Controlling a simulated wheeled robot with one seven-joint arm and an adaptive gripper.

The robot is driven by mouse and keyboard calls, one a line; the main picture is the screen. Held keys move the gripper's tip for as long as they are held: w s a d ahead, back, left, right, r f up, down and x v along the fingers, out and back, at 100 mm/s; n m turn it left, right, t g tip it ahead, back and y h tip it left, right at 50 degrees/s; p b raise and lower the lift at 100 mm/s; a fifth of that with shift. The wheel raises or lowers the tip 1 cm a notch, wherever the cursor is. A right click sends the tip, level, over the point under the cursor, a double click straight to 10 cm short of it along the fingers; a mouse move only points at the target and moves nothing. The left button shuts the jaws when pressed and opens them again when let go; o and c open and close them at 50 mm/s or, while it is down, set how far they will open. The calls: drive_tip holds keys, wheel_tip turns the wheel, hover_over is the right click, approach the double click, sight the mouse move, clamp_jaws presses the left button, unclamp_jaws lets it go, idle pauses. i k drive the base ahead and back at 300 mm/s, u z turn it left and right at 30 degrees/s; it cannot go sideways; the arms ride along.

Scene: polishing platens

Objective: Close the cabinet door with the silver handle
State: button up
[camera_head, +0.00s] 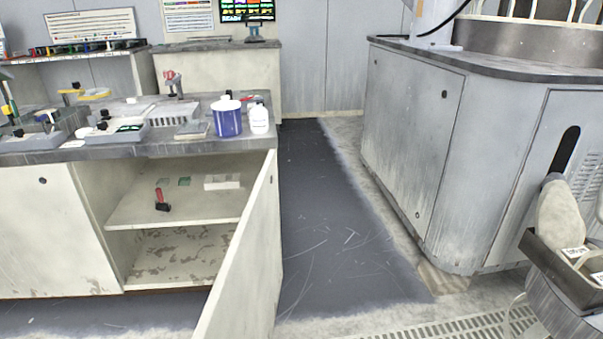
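The cabinet door (247,255) is a pale, scuffed panel hinged at the right side of the left bench's cabinet. It stands open, swung out toward me and seen at a steep angle. No silver handle can be made out on the side that shows. The open cabinet shows a pale shelf (140,211) with a red and black tool (161,200) and a few small items on it. My gripper is not in view, so its state does not show.
A dark floor strip (325,230) runs clear between the bench and a large grey machine cabinet (412,135). A blue-and-white tub (227,120) and a white bottle (259,119) stand on the benchtop (75,153). A labelled, dark-sided box (562,268) is at lower right.

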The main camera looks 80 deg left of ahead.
sight(242, 303)
drive_tip(key=u, duration=3.7)
drive_tip(key=k, duration=2.15)
drive_tip(key=z, duration=0.6)
drive_tip(key=i, duration=1)
